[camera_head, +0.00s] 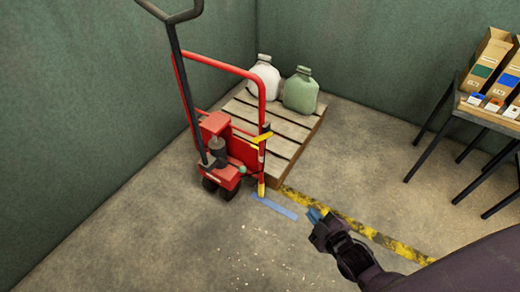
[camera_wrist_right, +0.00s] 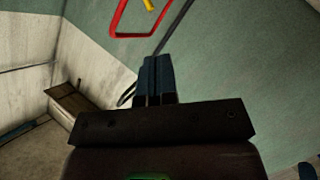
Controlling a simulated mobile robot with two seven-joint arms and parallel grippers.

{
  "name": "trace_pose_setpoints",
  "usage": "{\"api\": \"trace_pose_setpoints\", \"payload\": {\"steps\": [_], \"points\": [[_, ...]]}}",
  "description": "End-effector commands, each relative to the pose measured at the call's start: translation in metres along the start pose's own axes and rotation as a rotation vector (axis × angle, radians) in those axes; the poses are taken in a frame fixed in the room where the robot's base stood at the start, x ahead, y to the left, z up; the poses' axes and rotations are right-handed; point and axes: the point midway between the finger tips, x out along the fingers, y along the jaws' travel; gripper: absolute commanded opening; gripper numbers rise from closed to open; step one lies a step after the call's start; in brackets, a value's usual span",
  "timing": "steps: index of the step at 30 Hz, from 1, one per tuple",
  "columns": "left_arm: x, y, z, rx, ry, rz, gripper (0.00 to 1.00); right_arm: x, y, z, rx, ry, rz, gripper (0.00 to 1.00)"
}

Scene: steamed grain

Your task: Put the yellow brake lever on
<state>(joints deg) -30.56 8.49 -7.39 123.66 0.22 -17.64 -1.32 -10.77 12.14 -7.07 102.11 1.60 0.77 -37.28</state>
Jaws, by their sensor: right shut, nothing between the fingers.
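A red pallet truck (camera_head: 222,150) with a tall dark handle stands left of centre in the head view. The yellow brake lever (camera_head: 262,138) is a small piece at the right post of its red frame; it slants there. A yellow piece also shows at the top of the right wrist view (camera_wrist_right: 150,5), beside the red frame (camera_wrist_right: 127,33). My right gripper (camera_head: 316,215) is shut and empty, in front of the truck and to its right, clear of the lever. My left gripper is not in view.
A wooden pallet (camera_head: 285,148) carries a white jug (camera_head: 264,77) and a green jug (camera_head: 300,91) behind the truck. A table (camera_head: 485,115) with cardboard boxes stands at the right. Yellow-black tape (camera_head: 370,232) and a blue strip (camera_head: 275,206) mark the floor.

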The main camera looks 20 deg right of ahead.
Motion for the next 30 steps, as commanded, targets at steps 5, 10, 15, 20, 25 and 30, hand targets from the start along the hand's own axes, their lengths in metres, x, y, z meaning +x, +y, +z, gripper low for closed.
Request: {"api": "trace_pose_setpoints", "payload": {"steps": [5,10,15,20,25,30], "points": [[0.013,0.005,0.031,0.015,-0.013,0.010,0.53,0.067,-0.026,0.032,-0.351,0.120,0.070,0.00],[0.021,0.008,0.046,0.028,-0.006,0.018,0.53,0.124,-0.039,0.051,-0.681,0.214,0.197,0.00],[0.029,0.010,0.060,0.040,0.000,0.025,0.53,0.176,-0.051,0.068,-0.996,0.269,0.365,0.00],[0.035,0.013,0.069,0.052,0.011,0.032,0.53,0.219,-0.057,0.080,-1.270,0.274,0.556,0.00],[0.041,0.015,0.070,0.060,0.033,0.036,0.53,0.251,-0.054,0.083,-1.487,0.237,0.745,0.00],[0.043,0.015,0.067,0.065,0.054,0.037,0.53,0.267,-0.047,0.080,-1.598,0.197,0.861,0.00]]}}
